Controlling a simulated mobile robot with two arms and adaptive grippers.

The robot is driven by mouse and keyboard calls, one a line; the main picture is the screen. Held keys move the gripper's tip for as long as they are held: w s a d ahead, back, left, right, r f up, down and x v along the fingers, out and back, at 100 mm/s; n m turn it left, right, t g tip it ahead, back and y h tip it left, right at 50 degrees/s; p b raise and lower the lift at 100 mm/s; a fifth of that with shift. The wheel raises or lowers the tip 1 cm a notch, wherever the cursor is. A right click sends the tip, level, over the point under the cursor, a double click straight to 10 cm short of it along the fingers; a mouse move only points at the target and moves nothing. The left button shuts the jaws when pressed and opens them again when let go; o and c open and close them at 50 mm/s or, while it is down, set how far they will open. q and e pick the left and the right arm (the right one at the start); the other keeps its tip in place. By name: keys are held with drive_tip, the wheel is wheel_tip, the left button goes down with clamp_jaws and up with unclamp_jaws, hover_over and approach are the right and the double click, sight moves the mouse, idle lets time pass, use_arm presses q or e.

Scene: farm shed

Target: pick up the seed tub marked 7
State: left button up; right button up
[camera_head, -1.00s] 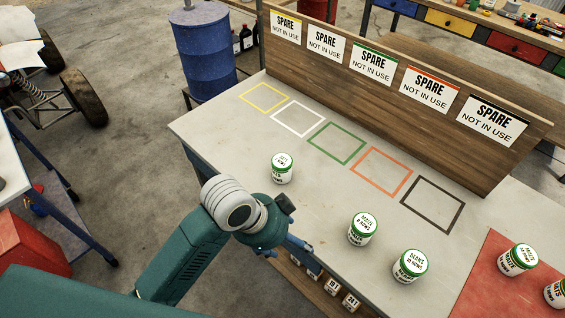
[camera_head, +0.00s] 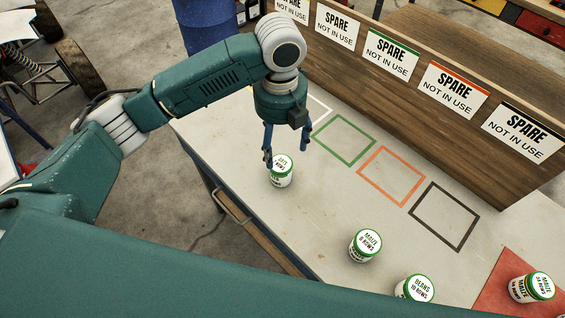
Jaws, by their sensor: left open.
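A white tub with a green-rimmed lid (camera_head: 281,174) stands upright at the left of the pale bench (camera_head: 310,215). Its lid lettering is too small to read surely. My left gripper (camera_head: 286,156) points down just above and behind this tub, open, with nothing between its fingers. One fingertip overlaps the lid's edge in the picture; I cannot tell whether they touch. A tub with a lid reading MAIZE (camera_head: 365,246) and a tub with a lid reading BEANS (camera_head: 414,288) stand nearer the front; my arm partly hides the BEANS tub. My right gripper is not in view.
Another MAIZE tub (camera_head: 532,288) stands on a red mat (camera_head: 497,284) at the right. A wooden board (camera_head: 400,88) with SPARE signs runs along the bench's back. Green (camera_head: 342,140), orange and black outlines are empty. A blue barrel (camera_head: 207,30) stands behind my arm.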

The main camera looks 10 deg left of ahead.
sight(281, 163)
use_arm(q)
drive_tip(key=f, duration=0.3)
drive_tip(key=shift+s+f+p, duration=0.25)
drive_tip(key=shift+f+p, duration=0.15)
drive_tip(key=shift+w+f, duration=0.1)
drive_tip(key=shift+f, duration=0.25)
drive_tip(key=f+p, duration=0.1)
drive_tip(key=f, duration=0.1)
drive_tip(key=f+p, duration=0.1)
drive_tip(key=f, duration=0.2)
drive_tip(key=shift+w, duration=0.2)
drive_tip(key=shift+f, duration=0.2)
drive_tip(key=shift+w, duration=0.1)
drive_tip(key=c, duration=1.4)
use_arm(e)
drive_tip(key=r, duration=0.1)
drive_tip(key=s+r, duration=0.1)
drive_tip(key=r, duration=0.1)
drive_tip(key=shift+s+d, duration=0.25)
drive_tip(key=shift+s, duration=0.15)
use_arm(q)
drive_tip(key=shift+o, duration=0.2)
drive_tip(key=shift+r, duration=0.1)
